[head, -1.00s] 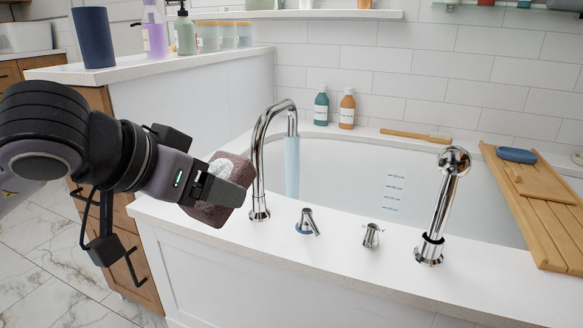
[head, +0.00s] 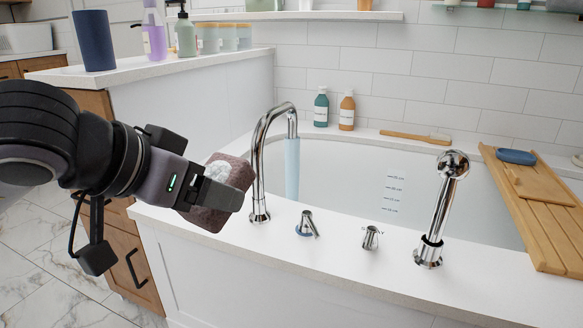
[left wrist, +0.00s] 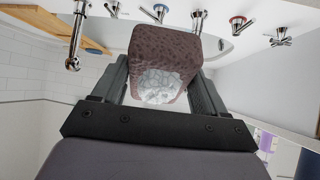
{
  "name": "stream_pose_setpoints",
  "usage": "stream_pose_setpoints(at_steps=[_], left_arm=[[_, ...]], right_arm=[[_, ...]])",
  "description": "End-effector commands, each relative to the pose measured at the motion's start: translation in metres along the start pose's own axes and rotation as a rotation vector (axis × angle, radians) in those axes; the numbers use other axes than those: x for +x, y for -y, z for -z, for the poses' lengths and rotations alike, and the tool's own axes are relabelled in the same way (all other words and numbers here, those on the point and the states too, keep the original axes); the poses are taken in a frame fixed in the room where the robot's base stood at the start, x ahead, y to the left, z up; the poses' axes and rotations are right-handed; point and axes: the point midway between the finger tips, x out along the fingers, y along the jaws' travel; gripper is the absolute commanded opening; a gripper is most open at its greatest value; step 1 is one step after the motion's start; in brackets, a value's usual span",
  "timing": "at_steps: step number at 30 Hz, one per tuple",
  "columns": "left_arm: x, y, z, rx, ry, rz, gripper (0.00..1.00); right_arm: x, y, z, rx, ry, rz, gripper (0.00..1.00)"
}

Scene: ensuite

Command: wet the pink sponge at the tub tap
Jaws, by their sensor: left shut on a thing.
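My left gripper (head: 214,193) is shut on the sponge (head: 236,171), a dull pinkish-brown block with a white foamy patch. It holds the sponge raised, left of the chrome tub tap (head: 258,165) and apart from the water. A pale blue stream (head: 292,168) falls from the spout into the white tub (head: 345,160). In the left wrist view the sponge (left wrist: 165,45) sits between both fingers, white patch toward the palm. A blue-based tap handle (head: 306,225) and a second chrome handle (head: 371,237) stand on the tub deck. My right gripper is not in view.
A chrome hand shower (head: 441,205) stands right of the handles. A wooden bath tray (head: 540,215) with a blue item (head: 516,156) spans the right end. Two bottles (head: 321,108) and a wooden brush (head: 415,136) are on the back rim. The counter (head: 150,70) at left holds several containers.

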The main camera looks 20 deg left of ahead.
Motion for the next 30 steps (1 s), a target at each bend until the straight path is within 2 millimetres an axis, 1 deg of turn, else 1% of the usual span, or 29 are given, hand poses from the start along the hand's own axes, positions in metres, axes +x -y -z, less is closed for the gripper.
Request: stream_pose_setpoints(at_steps=[1,9,13,18,30], left_arm=[[-0.001,-0.002,-0.004,0.003,-0.003,0.000,0.48],[-0.026,-0.014,-0.003,0.002,-0.002,-0.001,0.48],[-0.035,-0.018,-0.002,0.001,-0.002,0.000,0.48],[-0.039,-0.019,-0.002,0.001,0.001,0.000,0.48],[-0.040,-0.019,0.000,0.000,0.000,0.000,0.48]], right_arm=[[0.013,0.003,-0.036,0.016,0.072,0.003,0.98],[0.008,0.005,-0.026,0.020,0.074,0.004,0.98],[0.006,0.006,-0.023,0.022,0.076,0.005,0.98],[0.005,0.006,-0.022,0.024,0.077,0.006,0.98],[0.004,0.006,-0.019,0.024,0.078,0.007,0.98]])
